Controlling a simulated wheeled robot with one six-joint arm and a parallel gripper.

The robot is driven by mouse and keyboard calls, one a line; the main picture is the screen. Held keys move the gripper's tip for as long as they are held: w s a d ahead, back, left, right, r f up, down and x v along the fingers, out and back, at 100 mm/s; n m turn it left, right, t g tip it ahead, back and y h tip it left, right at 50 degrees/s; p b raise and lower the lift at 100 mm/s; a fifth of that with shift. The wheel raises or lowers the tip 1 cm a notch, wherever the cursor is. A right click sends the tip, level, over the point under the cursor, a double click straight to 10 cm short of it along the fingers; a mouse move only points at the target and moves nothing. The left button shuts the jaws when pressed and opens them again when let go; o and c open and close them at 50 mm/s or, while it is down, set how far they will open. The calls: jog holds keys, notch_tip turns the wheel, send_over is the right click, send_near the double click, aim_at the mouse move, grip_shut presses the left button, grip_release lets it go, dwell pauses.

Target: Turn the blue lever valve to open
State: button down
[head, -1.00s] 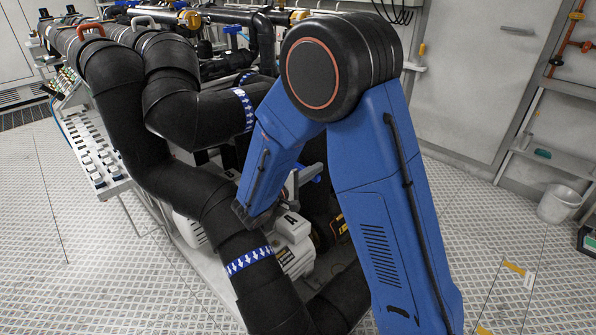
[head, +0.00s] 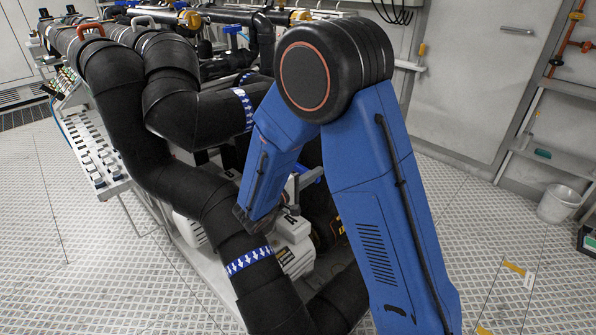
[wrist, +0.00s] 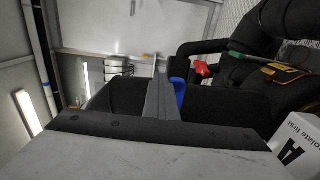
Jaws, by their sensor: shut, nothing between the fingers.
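The blue lever (head: 311,177) shows in the head view just right of my forearm, partly hidden by my arm. In the wrist view a blue piece of it (wrist: 179,92) stands right beside my fingers, on their right side. My gripper (wrist: 161,85) is shut, its grey fingers together with nothing between them. It looks very close to the lever; I cannot tell whether they touch. In the head view only a bit of grey at my gripper (head: 293,187) shows past the forearm. The valve body under the lever is hidden.
Thick black pipes (head: 180,175) with blue-and-white arrow bands pass left of my arm. A white box marked A (head: 292,226) sits below my gripper. The wrist view shows a red handle (wrist: 203,69) at the right. Open floor lies to the right, with a white bucket (head: 560,205).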

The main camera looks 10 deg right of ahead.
jog(key=shift+f, duration=0.15)
jog(key=shift+s+f, duration=0.1)
jog(key=shift+f, duration=0.6)
dwell(0.4)
jog(key=shift+f, duration=0.85)
jog(key=shift+f, duration=0.75)
